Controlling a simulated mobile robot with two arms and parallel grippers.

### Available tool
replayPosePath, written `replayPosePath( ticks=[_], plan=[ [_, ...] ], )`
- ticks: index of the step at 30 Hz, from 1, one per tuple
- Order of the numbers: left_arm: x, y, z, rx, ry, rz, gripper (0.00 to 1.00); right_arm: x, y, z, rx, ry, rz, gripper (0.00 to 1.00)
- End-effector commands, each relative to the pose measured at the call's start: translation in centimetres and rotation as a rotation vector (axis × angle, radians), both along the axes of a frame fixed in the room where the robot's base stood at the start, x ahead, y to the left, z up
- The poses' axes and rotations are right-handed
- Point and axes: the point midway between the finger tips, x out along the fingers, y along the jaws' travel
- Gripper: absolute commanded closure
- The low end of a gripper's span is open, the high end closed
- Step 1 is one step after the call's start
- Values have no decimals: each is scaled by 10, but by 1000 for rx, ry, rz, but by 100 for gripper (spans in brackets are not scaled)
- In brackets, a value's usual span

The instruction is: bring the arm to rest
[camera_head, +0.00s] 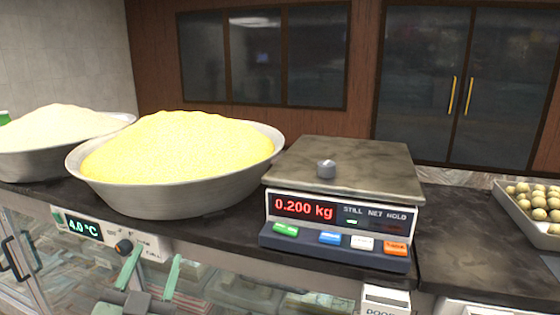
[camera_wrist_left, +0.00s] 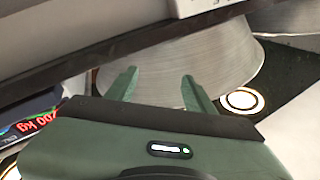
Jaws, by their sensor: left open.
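My left gripper (camera_head: 156,254) is low in the head view, in front of the counter's glass front and below the bowl of yellow sweet. Its two green fingers are apart with nothing between them. In the left wrist view the open fingers (camera_wrist_left: 159,76) point toward the side of a metal bowl (camera_wrist_left: 185,65), which shows behind them. My right gripper is in neither view.
A tray of round sweets (camera_head: 522,222) is far right. Dark counter (camera_head: 470,250) between is clear.

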Motion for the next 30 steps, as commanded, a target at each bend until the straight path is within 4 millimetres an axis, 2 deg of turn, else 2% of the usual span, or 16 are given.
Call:
replayPosePath(
  ticks=[1, 3, 5, 6, 9, 12, 15, 18, 23, 24, 30],
  plan=[
    [-5, 6, -41, -39, 130, 23, 47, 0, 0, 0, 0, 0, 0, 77],
    [-17, 12, -94, -82, 304, 49, 47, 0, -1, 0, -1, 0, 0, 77],
    [-33, 14, -137, -114, 452, 68, 47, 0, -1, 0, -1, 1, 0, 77],
    [-46, 14, -165, -134, 549, 77, 47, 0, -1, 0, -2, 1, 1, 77],
    [-85, 11, -224, -174, 776, 91, 47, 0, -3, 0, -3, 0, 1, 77],
    [-125, 6, -266, -204, 962, 94, 47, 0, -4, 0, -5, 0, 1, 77],
    [-162, 0, -296, -224, 1118, 90, 47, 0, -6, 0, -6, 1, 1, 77],
    [-198, -6, -319, -241, 1256, 83, 47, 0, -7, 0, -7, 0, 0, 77],
    [-251, -17, -345, -264, 1449, 64, 47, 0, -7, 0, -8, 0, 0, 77],
    [-243, -17, -360, -260, 1444, 67, 47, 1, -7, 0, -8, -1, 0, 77],
    [-231, -19, -426, -255, 1467, 70, 47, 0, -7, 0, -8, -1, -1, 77]
  ],
)
